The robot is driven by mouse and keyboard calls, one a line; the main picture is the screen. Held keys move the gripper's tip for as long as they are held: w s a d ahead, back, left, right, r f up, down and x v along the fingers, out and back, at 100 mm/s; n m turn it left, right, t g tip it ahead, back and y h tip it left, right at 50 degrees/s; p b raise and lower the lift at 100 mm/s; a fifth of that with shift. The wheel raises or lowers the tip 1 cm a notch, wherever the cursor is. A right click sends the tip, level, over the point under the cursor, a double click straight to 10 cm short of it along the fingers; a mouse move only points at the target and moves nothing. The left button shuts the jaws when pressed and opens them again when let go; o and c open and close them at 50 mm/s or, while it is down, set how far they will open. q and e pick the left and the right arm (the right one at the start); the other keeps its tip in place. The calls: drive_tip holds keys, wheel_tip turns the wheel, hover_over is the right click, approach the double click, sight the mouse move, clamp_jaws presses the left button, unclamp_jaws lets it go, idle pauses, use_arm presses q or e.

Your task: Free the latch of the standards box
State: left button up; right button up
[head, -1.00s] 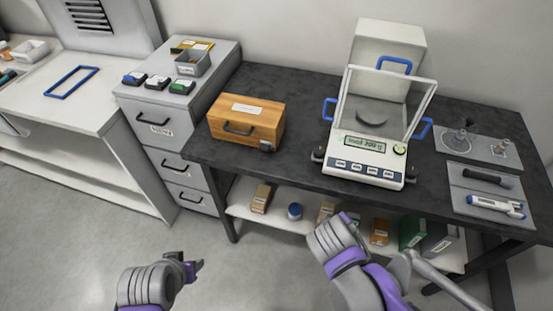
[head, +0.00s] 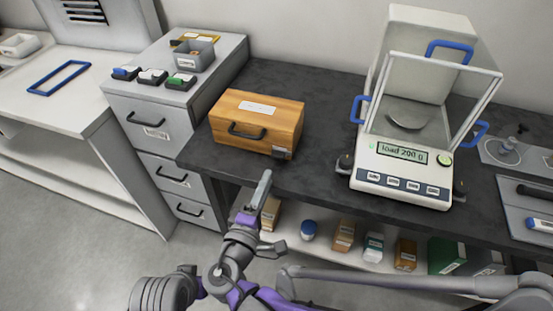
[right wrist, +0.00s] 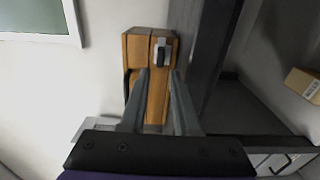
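The wooden standards box (head: 257,122) sits at the left end of the dark table, lid down, with a black handle on its front. Its small metal latch (head: 281,153) is at the front's lower right corner.
A balance (head: 404,172) stands on the table to the right of the box. A grey drawer cabinet (head: 150,112) stands left of it. The lower shelf (head: 325,233) holds small boxes and a blue-capped jar (head: 308,230). Bare tabletop lies between box and balance.

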sight(277, 158)
drive_tip(key=x, duration=0.8)
drive_tip(key=shift+b, duration=0.35)
drive_tip(key=shift+c, duration=0.2)
clamp_jaws()
